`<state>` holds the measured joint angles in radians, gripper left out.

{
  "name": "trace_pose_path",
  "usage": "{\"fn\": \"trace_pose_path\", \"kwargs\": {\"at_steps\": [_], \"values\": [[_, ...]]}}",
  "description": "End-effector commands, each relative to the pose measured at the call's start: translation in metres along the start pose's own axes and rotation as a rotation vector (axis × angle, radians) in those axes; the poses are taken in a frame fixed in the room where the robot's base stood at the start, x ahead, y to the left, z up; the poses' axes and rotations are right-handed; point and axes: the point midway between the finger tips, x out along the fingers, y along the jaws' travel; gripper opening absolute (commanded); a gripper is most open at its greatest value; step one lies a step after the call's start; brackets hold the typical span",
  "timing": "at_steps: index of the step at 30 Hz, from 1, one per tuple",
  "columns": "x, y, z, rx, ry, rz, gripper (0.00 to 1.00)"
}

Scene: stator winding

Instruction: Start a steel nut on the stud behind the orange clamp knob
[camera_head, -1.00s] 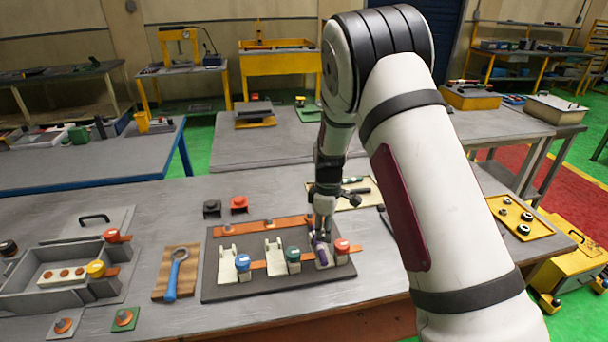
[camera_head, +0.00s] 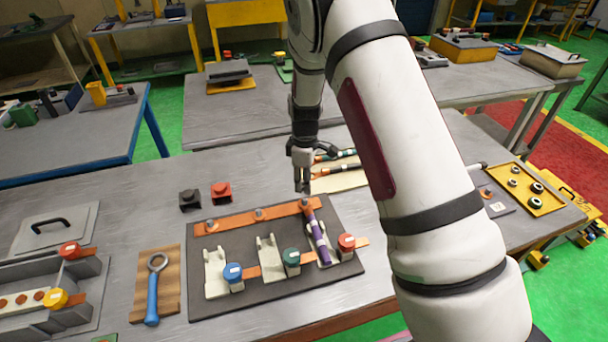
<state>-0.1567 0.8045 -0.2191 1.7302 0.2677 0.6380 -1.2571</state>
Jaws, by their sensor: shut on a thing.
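My gripper (camera_head: 303,188) points straight down, just above the far right end of the orange bar (camera_head: 235,220). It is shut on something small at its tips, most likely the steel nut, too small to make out. The stud at that bar end lies behind the orange clamp knob (camera_head: 346,241) and is mostly hidden by the fingertips and a purple lead (camera_head: 318,238). The lead runs from the bar end down to the right cradle. I cannot tell whether the held piece touches the stud.
A blue knob (camera_head: 232,272) and a green knob (camera_head: 291,257) stand left on the dark base plate (camera_head: 270,289). A yellow tray (camera_head: 547,205) with several nuts is at right. A tan tray (camera_head: 345,181) with more leads lies behind. A blue-handled wrench (camera_head: 153,295) is at left.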

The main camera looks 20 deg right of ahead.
Motion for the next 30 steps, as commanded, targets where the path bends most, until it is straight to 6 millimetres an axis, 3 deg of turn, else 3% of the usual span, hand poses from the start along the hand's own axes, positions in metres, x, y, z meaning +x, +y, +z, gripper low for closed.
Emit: {"fn": "trace_pose_path", "kwargs": {"at_steps": [13,30], "values": [[0.038,0.001,0.001,0.001,-0.002,-0.001,0.02],[0.045,0.000,0.000,-0.001,0.000,0.000,0.02]]}}
